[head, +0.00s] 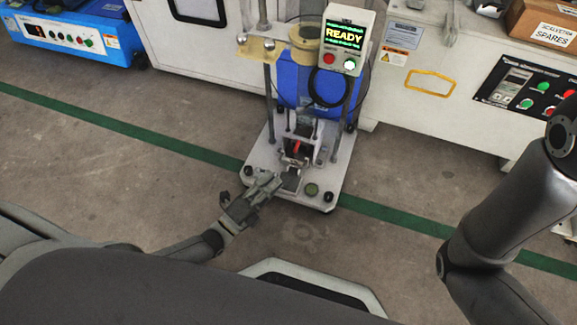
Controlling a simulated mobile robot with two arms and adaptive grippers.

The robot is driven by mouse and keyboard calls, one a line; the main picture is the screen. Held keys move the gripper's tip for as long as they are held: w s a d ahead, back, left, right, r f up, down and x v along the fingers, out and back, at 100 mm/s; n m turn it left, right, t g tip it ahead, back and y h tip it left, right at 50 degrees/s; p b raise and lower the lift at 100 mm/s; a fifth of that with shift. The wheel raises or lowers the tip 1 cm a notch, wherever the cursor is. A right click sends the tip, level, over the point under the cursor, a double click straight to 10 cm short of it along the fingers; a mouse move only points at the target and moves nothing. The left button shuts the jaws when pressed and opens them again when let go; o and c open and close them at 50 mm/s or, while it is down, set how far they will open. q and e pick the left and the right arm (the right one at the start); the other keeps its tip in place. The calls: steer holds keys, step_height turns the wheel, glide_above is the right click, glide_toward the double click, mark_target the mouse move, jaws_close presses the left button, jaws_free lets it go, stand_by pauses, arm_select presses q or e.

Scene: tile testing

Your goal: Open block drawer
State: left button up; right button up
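A testing machine stands on a pale base plate (260,160) with a lit READY box (346,42) above. Low in its middle is a small grey block fixture (298,150) with a red part (296,147). A small grey piece (291,181) projects at its front, maybe the block drawer; I cannot tell for sure. My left gripper (275,181) reaches in from the lower left, its fingertips close beside that piece. Contact and finger opening are too small to tell. My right arm shows at the right edge, but its gripper is out of view.
Bench cabinets with a control panel (530,92) and a cardboard spares box (545,22) stand at the back right. A blue unit (75,35) stands at the back left. A green line (160,144) crosses the floor. The floor left of the machine is clear.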

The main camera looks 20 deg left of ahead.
mark_target(289, 164)
arm_select(q)
steer(key=b+x, duration=0.2)
steer(key=x, duration=0.5)
steer(key=shift+w+d+b, duration=0.2)
steer(key=shift+w+b, duration=0.1)
steer(key=shift+w, duration=0.05)
steer(key=shift+c, duration=0.3)
jaws_close()
